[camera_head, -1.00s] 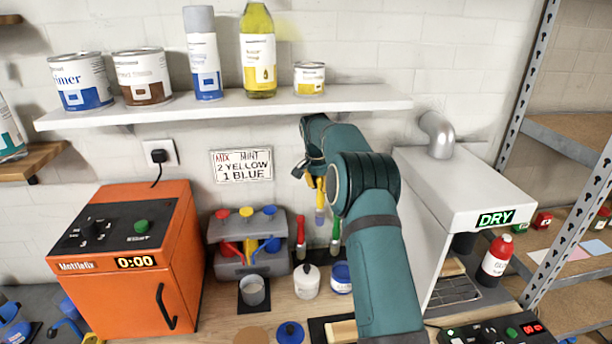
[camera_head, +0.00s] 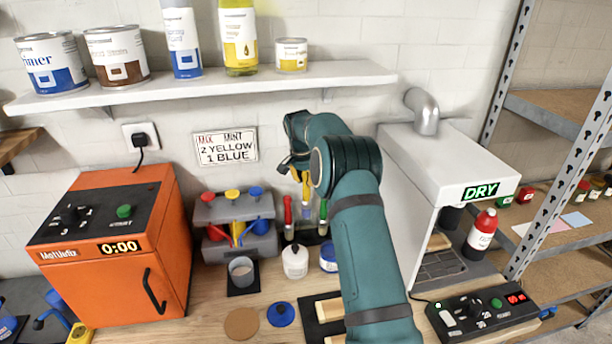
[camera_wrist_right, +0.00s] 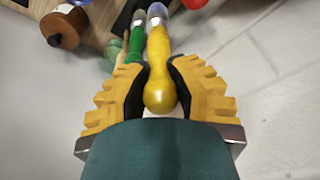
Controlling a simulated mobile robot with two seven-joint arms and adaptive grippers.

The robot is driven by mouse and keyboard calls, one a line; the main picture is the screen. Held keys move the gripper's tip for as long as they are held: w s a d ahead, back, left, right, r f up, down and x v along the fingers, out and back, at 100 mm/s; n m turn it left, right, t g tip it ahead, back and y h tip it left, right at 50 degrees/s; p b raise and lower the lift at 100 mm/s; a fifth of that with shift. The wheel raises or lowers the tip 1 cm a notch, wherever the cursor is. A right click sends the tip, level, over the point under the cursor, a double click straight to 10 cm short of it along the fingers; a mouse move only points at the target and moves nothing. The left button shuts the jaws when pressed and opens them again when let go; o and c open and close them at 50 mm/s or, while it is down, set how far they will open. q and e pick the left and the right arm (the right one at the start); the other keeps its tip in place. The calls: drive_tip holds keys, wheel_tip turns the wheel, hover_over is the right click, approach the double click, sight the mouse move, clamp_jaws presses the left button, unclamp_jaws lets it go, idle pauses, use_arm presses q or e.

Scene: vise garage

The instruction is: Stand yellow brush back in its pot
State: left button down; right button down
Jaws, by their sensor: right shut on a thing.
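My right gripper (camera_head: 302,168) is shut on the yellow brush (camera_head: 306,187), in front of the back wall. In the right wrist view the two yellow fingers (camera_wrist_right: 160,88) close around the brush's rounded yellow handle (camera_wrist_right: 159,65). The brush points bristles down and looks close to upright. Its pale tip hangs between a red brush (camera_head: 288,215) and a green brush (camera_head: 323,215), which stand upright at the back of the bench. Their pots are hard to make out, and I cannot tell whether the yellow tip is inside one. My left gripper is out of view.
A white bottle (camera_head: 295,262) and a white-and-blue jar (camera_head: 328,258) stand just in front of the brushes. A shelf (camera_head: 220,85) with cans overhangs.

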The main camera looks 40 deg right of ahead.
sight(306, 200)
drive_tip(key=shift+f+b, duration=1.65)
drive_tip(key=shift+f, duration=1.55)
drive_tip(key=c, duration=0.8)
unclamp_jaws()
drive_tip(key=r, duration=0.4)
drive_tip(key=a+r, duration=0.1)
drive_tip(key=r, duration=0.3)
drive_tip(key=a+r, duration=0.1)
drive_tip(key=r, duration=0.3)
drive_tip(key=shift+s+a, duration=0.1)
drive_tip(key=shift+s, duration=0.25)
drive_tip(key=shift+s+f, duration=0.1)
drive_tip(key=shift+f, duration=0.05)
